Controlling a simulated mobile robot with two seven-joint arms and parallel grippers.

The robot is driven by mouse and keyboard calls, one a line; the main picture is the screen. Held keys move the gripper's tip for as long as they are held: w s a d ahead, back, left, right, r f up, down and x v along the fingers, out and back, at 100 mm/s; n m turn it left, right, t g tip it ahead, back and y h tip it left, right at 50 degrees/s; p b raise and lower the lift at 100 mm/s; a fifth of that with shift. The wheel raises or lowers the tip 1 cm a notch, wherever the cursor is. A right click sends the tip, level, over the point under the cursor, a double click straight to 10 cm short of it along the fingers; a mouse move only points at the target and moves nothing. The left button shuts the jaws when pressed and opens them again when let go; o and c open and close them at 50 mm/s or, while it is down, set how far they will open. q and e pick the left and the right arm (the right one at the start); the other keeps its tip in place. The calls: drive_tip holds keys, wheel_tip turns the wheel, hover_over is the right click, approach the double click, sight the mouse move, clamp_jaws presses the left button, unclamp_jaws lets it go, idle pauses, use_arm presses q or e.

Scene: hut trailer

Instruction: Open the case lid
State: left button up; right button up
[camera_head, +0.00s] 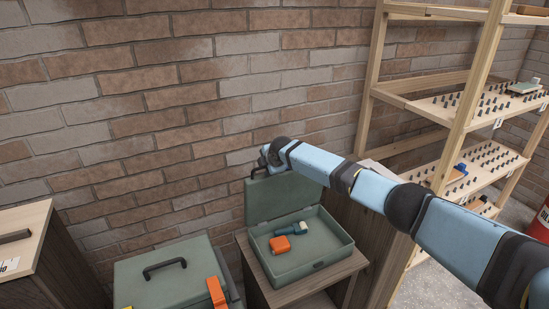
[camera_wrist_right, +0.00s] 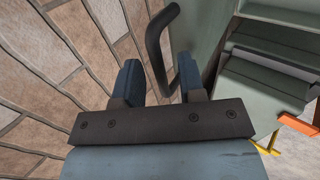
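The grey-green case (camera_head: 330,262) stands on a small wooden cabinet, with its lid (camera_head: 268,200) raised upright at the back, near the brick wall. A teal and orange power tool (camera_head: 283,244) lies inside the case. My right gripper (camera_head: 262,165) is at the lid's top edge, small and partly hidden by my own wrist. In the right wrist view its two fingers (camera_wrist_right: 158,78) are apart, and the dark lid handle (camera_wrist_right: 161,45) reaches between them. I cannot tell whether the fingers touch the handle. My left gripper is in neither view.
A closed green case (camera_head: 160,280) with a dark handle stands to the left, with an orange item (camera_head: 216,292) at its right side. A wooden cabinet (camera_head: 25,235) is at far left. A wooden shelf rack (camera_head: 460,105) stands at right, behind my right arm. The brick wall is close behind the lid.

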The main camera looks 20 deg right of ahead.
drive_tip(key=v, duration=1.2)
drive_tip(key=shift+a, duration=0.15)
drive_tip(key=s+a+f+m+y+p, duration=0.45)
drive_tip(key=s+a+f, duration=1.15)
drive_tip(key=s, duration=0.4)
drive_tip(key=s+d+f+m+t+h+p, duration=0.1)
drive_tip(key=s+m, duration=0.4)
drive_tip(key=s, duration=0.9)
drive_tip(key=s+d+f+m+t+h+p, duration=0.1)
drive_tip(key=s+m, duration=0.5)
drive_tip(key=s, duration=0.8)
drive_tip(key=d+f+p, duration=0.1)
drive_tip(key=d+f, duration=0.1)
drive_tip(key=d, duration=0.1)
drive_tip(key=shift+s+t+p, duration=0.3)
drive_tip(key=shift+t, duration=0.1)
